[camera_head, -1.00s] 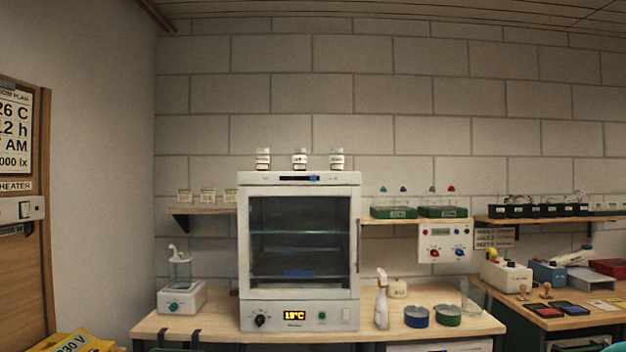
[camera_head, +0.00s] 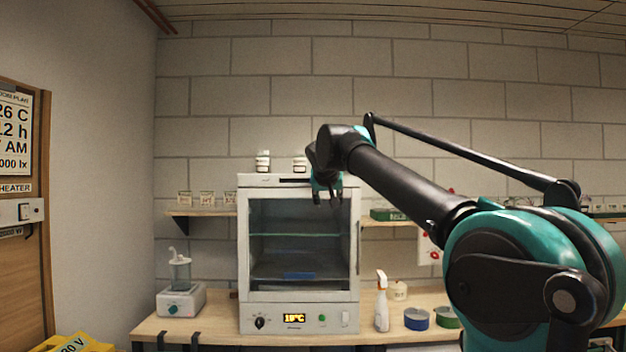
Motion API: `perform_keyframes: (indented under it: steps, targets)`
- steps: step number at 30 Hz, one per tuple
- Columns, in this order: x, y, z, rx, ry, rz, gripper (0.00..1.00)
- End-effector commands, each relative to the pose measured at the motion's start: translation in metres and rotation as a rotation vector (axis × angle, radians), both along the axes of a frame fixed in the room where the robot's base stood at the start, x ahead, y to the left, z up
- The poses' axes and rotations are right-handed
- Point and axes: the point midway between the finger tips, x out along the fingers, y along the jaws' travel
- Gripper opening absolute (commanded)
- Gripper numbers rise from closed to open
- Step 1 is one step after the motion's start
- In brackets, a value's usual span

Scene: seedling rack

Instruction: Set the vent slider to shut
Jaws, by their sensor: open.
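The white incubator cabinet (camera_head: 270,296) stands on the bench with its glass door closed. The dark vent slider slot (camera_head: 292,180) runs along its top front edge; only its left part shows, and the blue knob is hidden behind my gripper. My gripper (camera_head: 327,200) points down in front of the cabinet's upper right front, just below the slot's height. Its fingers are apart with nothing between them. I cannot tell whether it touches the cabinet.
White jars (camera_head: 263,161) stand on the cabinet top, near my wrist. My arm covers much of the right side.

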Motion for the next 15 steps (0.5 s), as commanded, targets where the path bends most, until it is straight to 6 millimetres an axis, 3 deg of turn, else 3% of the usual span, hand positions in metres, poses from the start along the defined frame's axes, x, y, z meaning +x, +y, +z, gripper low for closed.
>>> perform_keyframes:
  steps: [1,3,6,10,15]
  targets:
    - [0.001,0.01,0.03,0.004,-0.031,0.016,0.41]
    - [0.001,0.021,0.065,0.013,-0.07,0.033,0.41]
    - [-0.003,0.033,0.102,0.023,-0.114,0.054,0.41]
    - [-0.007,0.041,0.128,0.033,-0.146,0.071,0.41]
    - [-0.002,0.043,0.134,0.036,-0.157,0.077,0.41]
